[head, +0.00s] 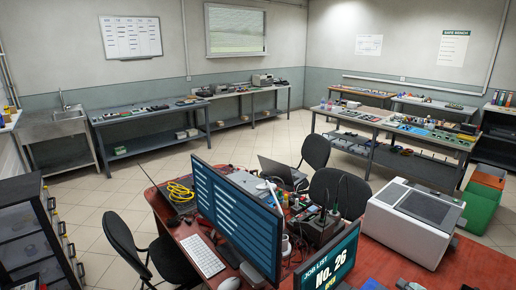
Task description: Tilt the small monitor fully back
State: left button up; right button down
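The small monitor (328,262) is at the bottom of the head view, right of centre. Its dark screen faces me and reads "JOB LIST No. 26". Its lower part is cut off by the frame edge, and its stand is hidden. How far it is tilted is hard to tell. It stands on the red desk (470,270), just right of a larger wide monitor (238,222) with blue striped screens. Neither of my grippers is in view.
A white keyboard (202,255) and mouse (229,284) lie left of the monitors. A white boxy machine (410,222) and dark bench equipment (318,224) stand behind the small monitor. Black chairs (150,250) surround the desk. Tiled floor (235,150) is open beyond it.

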aim_at(321, 272)
jog(key=k+l, duration=1.3)
jog(key=l, duration=0.25)
